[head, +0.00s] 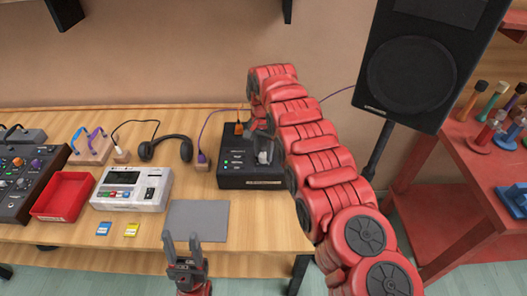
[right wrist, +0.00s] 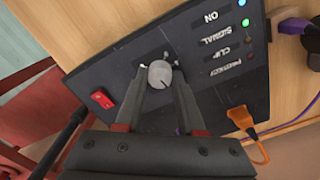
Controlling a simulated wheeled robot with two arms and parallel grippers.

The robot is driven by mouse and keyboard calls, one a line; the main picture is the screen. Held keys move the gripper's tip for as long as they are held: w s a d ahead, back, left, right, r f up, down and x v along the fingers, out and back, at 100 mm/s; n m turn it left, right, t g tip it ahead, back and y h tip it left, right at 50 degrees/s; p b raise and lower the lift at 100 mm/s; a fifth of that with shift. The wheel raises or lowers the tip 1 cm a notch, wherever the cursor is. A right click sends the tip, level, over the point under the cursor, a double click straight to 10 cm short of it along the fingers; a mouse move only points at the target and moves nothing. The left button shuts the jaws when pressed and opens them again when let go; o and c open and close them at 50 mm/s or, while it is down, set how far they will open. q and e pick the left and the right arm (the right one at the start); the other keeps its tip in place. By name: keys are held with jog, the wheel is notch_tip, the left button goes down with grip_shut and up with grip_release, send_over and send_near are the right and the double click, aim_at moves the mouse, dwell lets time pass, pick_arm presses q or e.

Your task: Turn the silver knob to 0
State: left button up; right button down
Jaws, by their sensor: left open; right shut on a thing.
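The silver knob (right wrist: 160,73) is on the face of a black box (right wrist: 205,65) in the right wrist view. A dark pointer line shows on it, toward the lower right in that picture; I cannot read any number scale around it. My right gripper (right wrist: 161,76) is shut on the knob, one finger on each side. In the head view, the black box (head: 236,181) stands on the wooden table, and my right gripper (head: 264,150) is over its right part, mostly covering the knob. My left gripper (head: 182,242) is open and empty, in front of the grey mat.
A red rocker switch (right wrist: 103,97) sits beside the knob, and an orange plug (right wrist: 240,117) is in the box. On the table are a grey mat (head: 197,220), a white device (head: 131,188), a red tray (head: 62,196) and headphones (head: 166,147). A speaker (head: 424,65) stands right.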

jog(key=shift+s+f+n, duration=0.1)
jog(key=shift+n, duration=2.7)
jog(key=n, duration=0.2)
jog(key=shift+n, duration=0.4)
jog(key=n, duration=0.3)
jog(key=shift+n, duration=0.3)
jog(key=n, duration=0.6)
jog(key=shift+n, duration=0.3)
jog(key=n, duration=0.5)
jog(key=shift+n, duration=0.4)
